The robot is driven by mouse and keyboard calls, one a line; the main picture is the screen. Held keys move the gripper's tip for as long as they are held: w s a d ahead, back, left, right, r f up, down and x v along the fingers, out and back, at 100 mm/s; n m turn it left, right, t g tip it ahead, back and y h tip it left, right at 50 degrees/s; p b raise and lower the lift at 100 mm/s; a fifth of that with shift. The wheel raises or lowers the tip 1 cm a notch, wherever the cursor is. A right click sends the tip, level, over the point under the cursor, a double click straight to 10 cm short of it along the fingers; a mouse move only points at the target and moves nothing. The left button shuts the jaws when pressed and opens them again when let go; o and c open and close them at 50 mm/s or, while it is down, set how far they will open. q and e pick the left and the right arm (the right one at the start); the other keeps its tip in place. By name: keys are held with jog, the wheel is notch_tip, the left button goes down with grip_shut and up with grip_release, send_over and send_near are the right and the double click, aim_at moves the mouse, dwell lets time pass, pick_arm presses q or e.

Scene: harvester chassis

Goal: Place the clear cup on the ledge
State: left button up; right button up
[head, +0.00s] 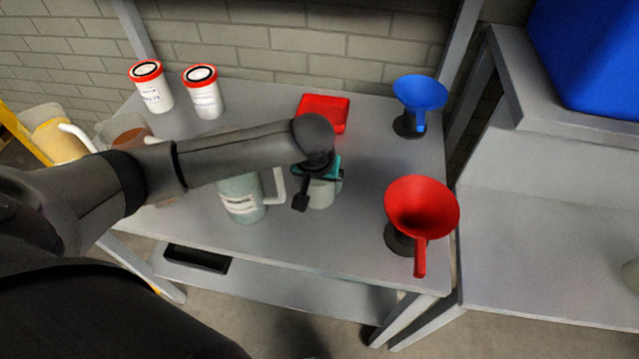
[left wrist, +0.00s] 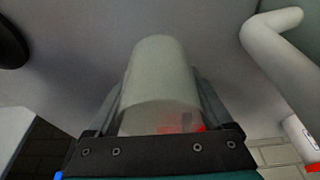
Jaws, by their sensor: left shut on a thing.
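The clear cup (head: 321,195) is a small, greenish translucent cylinder over the grey table (head: 330,240), just right of the large jug. My left gripper (head: 322,178) reaches it from above and is shut on it. In the left wrist view the cup (left wrist: 160,75) sits between the two fingers of my left gripper (left wrist: 160,105). I cannot tell whether its base touches the table. The arm hides part of the cup in the head view. A raised grey ledge (head: 515,90) stands at the right under a blue bin. My right gripper is not in view.
A translucent jug (head: 240,198) with a white handle stands close left of the cup. A red funnel (head: 420,205) and blue funnel (head: 420,92) stand right. A red tray (head: 335,106) and two red-lidded jars (head: 205,98) are at the back. The lower right surface (head: 550,240) is mostly clear.

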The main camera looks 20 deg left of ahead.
pick_arm(q)
jog(key=o, duration=1.1)
jog(key=shift+o, duration=0.2)
